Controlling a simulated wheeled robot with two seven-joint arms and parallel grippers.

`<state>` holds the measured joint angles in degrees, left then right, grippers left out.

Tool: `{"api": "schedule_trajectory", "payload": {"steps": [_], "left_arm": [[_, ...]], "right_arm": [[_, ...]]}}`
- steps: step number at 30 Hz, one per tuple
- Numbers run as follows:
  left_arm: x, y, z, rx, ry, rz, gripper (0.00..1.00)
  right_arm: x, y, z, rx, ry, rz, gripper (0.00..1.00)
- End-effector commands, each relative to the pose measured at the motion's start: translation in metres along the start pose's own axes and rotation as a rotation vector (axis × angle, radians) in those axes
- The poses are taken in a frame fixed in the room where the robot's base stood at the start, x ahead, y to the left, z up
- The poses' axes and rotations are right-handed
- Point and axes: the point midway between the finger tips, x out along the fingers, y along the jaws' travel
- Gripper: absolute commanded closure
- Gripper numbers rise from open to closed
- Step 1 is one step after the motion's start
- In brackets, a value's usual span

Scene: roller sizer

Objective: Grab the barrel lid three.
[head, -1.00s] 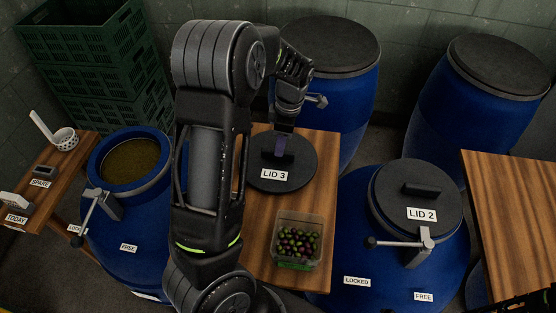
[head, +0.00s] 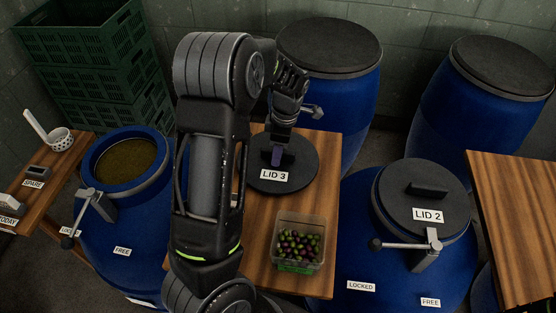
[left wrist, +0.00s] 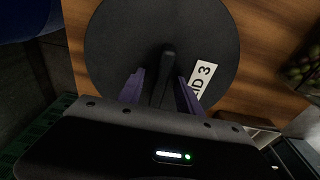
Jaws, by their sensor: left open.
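The black round lid labelled LID 3 (head: 302,174) lies flat on the wooden table in the head view. It also shows in the left wrist view (left wrist: 215,40), with its raised bar handle (left wrist: 168,68) near the middle. My left gripper (head: 282,158) is just above the lid at the handle. In the left wrist view its two purple fingers (left wrist: 160,92) are open, one on each side of the handle's near end. In the head view the gripper covers part of the handle. I cannot tell whether the fingers touch it. My right gripper is not identifiable in these frames.
A clear tub of olives (head: 299,243) stands in front of the lid on the table (head: 256,235). An open blue barrel (head: 115,232) is at left; a barrel closed with LID 2 (head: 415,190) is at right. Two covered blue barrels (head: 345,100) (head: 450,110) stand behind.

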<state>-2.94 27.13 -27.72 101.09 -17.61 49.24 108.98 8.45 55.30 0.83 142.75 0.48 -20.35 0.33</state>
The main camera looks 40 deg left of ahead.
Motion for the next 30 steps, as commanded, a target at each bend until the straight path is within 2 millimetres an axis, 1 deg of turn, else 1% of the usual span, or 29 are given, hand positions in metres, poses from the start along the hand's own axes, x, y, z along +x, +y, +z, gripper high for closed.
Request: {"api": "schedule_trajectory", "payload": {"steps": [14,27,30], "left_arm": [[0.0028,0.0000,0.0004,0.000,0.000,0.000,0.58],[0.0023,0.0000,0.0002,0.000,0.000,0.000,0.93],[0.0023,0.0000,0.0002,0.000,0.000,0.000,1.00]], "right_arm": [[0.0021,0.0009,0.0001,0.000,0.000,0.000,0.64],[0.0016,0.0007,0.0001,0.000,0.000,0.000,0.64],[0.0016,0.0007,0.0001,0.000,0.000,0.000,0.64]]}}
